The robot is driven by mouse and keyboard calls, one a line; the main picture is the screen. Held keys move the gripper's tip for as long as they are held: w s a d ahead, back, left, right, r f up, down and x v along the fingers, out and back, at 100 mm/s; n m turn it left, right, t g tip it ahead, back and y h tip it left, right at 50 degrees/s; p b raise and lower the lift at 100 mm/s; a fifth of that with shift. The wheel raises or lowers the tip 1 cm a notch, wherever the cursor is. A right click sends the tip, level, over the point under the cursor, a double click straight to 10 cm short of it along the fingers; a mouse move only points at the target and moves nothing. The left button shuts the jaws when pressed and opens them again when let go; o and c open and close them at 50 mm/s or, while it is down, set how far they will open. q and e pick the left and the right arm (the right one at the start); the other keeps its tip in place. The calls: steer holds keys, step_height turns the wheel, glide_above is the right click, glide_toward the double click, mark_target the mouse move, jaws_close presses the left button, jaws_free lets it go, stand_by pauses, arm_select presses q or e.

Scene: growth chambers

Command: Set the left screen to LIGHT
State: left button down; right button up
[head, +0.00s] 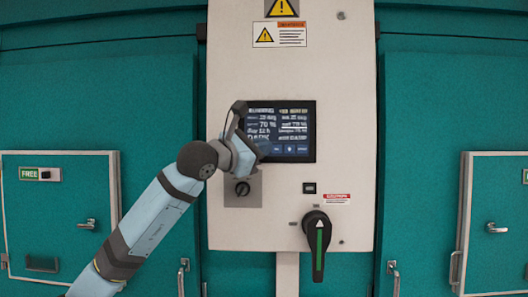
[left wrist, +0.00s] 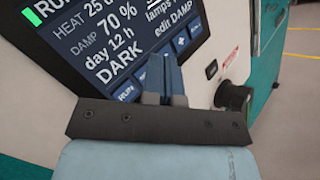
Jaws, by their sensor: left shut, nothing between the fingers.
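The dark touch screen (head: 298,128) is set in the white panel, with text in two columns. In the left wrist view the screen (left wrist: 100,35) shows HEAT, DAMP 70 %, day 12 h and DARK, with "edit DAMP" at its right. My left gripper (head: 258,148) is shut and empty at the screen's lower left. Its fingertips (left wrist: 165,62) cover part of the button row; I cannot tell whether they touch. My right gripper is not in view.
Teal doors with hatches (head: 62,200) (head: 497,215) flank the white panel (head: 350,90).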

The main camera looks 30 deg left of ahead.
arm_select(q)
steer(key=shift+s+d, duration=0.25)
steer(key=shift+s, duration=0.15)
steer(key=shift+s, duration=0.1)
steer(key=shift+s+d+b, duration=0.4)
steer(key=shift+s+d, duration=0.05)
steer(key=shift+s, duration=0.25)
steer(key=shift+s+d+b, duration=0.35)
steer(key=shift+s+d, duration=0.05)
steer(key=shift+s, duration=0.25)
steer(key=shift+s+d+b, duration=0.4)
steer(key=shift+s+d, duration=0.05)
steer(key=shift+s, duration=0.25)
stand_by(0.9)
